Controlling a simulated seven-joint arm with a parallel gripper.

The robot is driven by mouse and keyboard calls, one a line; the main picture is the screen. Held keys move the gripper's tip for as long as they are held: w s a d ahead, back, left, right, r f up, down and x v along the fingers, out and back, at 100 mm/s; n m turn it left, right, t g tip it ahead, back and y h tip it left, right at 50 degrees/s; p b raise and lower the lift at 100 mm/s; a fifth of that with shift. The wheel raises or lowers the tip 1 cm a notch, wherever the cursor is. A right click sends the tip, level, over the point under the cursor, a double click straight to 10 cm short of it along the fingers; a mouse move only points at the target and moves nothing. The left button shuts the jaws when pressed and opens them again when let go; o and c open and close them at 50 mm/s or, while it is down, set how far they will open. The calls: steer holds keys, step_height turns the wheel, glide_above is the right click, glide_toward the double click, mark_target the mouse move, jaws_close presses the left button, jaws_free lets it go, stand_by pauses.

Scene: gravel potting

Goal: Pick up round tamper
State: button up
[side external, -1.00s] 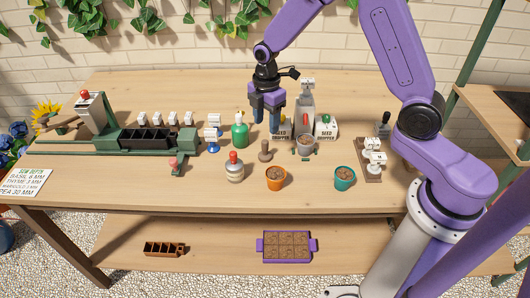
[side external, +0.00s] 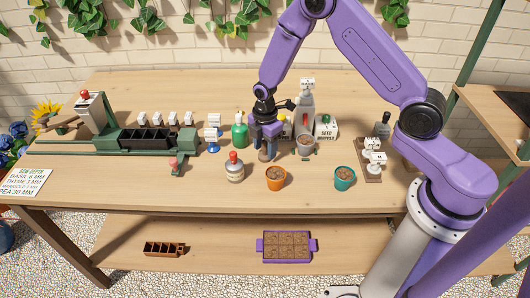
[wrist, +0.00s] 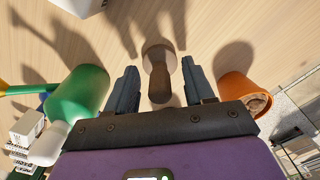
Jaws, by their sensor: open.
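The round tamper (wrist: 158,62) is a brown wooden piece with a round base and a narrower handle, upright on the table. In the wrist view it stands between the two blue-grey fingers of my gripper (wrist: 158,75), with a visible gap on both sides. The fingers are open and hold nothing. In the side view my gripper (side external: 266,152) is low over the table around the tamper, and the fingers mostly hide it.
A red-capped bottle (side external: 235,170) stands in front left.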

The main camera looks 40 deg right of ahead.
steer(key=shift+f, duration=0.1)
steer(key=shift+c, duration=0.3)
jaws_close()
steer(key=shift+r, duration=0.2)
steer(key=shift+r, duration=0.2)
steer(key=r, duration=0.3)
steer(key=shift+s+r, duration=0.1)
steer(key=shift+s, duration=0.2)
steer(key=s+d+r, duration=0.1)
steer(key=s+r, duration=0.8)
steer(key=s, duration=0.4)
steer(key=shift+s+d, duration=0.2)
steer(key=c, duration=0.9)
jaws_free()
